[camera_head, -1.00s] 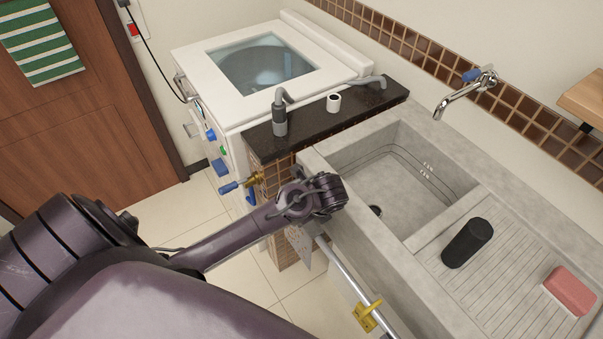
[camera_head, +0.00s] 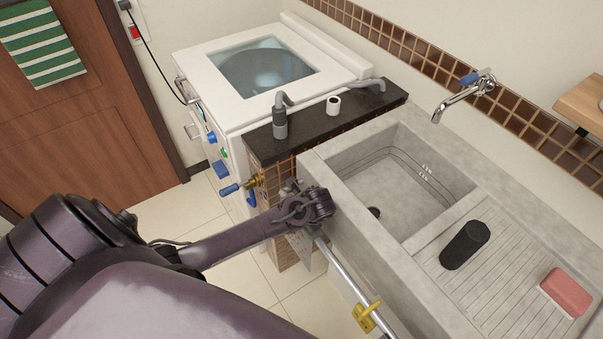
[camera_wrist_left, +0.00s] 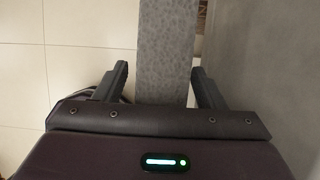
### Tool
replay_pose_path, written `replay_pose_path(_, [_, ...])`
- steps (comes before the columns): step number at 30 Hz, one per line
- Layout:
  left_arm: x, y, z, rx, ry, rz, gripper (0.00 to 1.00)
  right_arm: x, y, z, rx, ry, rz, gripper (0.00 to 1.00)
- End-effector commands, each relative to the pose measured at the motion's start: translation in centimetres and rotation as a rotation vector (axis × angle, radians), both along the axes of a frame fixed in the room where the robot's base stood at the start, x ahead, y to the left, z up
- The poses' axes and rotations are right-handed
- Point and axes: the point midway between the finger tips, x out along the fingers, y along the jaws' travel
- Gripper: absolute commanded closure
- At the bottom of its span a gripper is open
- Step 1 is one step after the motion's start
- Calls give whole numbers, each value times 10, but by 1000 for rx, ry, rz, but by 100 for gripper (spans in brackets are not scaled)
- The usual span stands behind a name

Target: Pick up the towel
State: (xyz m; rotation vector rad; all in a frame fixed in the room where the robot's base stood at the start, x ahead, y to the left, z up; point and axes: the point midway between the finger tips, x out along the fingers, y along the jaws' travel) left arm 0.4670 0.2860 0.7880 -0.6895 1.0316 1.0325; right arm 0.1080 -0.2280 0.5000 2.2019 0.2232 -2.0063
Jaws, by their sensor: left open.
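A grey, patterned cloth, seemingly a towel (camera_head: 303,249), hangs at the rail along the sink's front, partly hidden by my left wrist. In the left wrist view a grey speckled strip (camera_wrist_left: 165,45), seemingly this towel, runs between the spread fingers of my left gripper (camera_wrist_left: 160,78). The gripper is open, with a gap to the strip on the left side; contact on the right is unclear. In the head view its fingers are hidden under the wrist, beside the sink's front left corner. A green-and-white striped towel (camera_head: 42,45) hangs on the door. My right gripper is not in view.
Tiled floor (camera_head: 240,290) is open to the left.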

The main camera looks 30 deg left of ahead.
Motion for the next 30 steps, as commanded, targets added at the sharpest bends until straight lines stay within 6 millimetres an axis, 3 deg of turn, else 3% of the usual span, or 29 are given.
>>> replay_pose_path(20, [0, 0, -5, 0, 0, 0, 36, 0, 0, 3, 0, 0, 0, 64])
replay_pose_path(30, [0, 0, -5, 0, 0, 0, 78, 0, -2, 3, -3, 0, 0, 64])
